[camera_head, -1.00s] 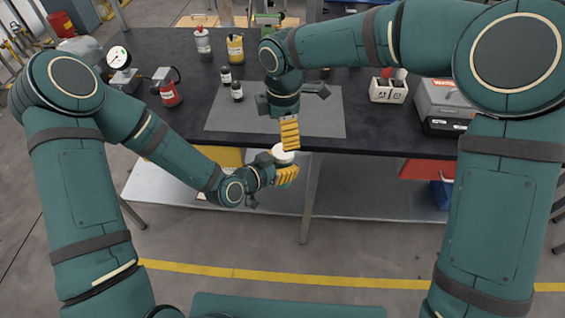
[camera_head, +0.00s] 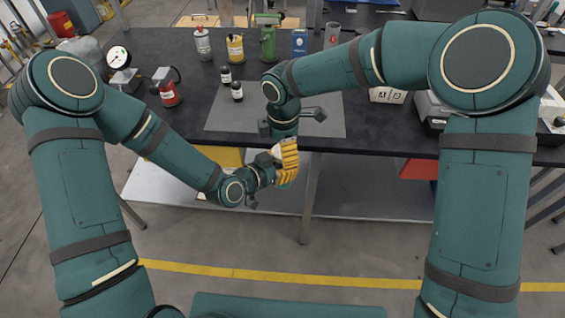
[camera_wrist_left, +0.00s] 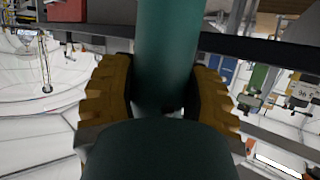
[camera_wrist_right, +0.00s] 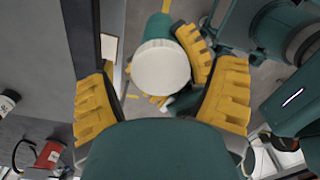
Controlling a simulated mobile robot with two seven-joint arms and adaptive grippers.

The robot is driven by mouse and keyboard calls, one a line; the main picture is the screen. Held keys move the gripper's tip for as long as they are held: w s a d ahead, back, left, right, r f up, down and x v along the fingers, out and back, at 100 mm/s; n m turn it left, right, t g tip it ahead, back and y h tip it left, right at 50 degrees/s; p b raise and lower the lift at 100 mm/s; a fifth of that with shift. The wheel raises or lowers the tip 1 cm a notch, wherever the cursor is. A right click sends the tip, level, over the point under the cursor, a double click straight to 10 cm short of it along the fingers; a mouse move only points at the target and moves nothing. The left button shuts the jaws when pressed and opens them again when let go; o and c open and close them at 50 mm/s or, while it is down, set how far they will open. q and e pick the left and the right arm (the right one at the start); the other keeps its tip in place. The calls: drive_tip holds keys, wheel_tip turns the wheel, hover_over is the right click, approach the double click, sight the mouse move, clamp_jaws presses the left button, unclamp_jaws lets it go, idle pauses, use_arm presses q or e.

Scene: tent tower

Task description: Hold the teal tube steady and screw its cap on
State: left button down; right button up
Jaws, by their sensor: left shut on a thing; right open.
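My left gripper (camera_wrist_left: 163,90) is shut on the teal tube (camera_wrist_left: 167,45), with a yellow finger on each side of it. In the head view this left gripper (camera_head: 283,176) is just in front of the table edge. The white cap (camera_wrist_right: 160,68) shows at the tube's end in the right wrist view; whether its threads are engaged cannot be seen. My right gripper (camera_wrist_right: 160,98) is open, and the cap appears between its spread fingers. In the head view the right gripper (camera_head: 289,150) comes down from above and partly hides the cap (camera_head: 277,151).
The dark table (camera_head: 380,135) carries a grey mat (camera_head: 235,118) behind the grippers. Two small dark bottles (camera_head: 237,91), a red container (camera_head: 168,93) and a gauge (camera_head: 118,58) stand to the left. A white block (camera_head: 388,95) sits to the right. Floor space in front is clear.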

drive_tip(key=shift+f, duration=0.6)
drive_tip(key=c, duration=1.3)
drive_tip(key=m, duration=0.3)
drive_tip(key=o, duration=1.3)
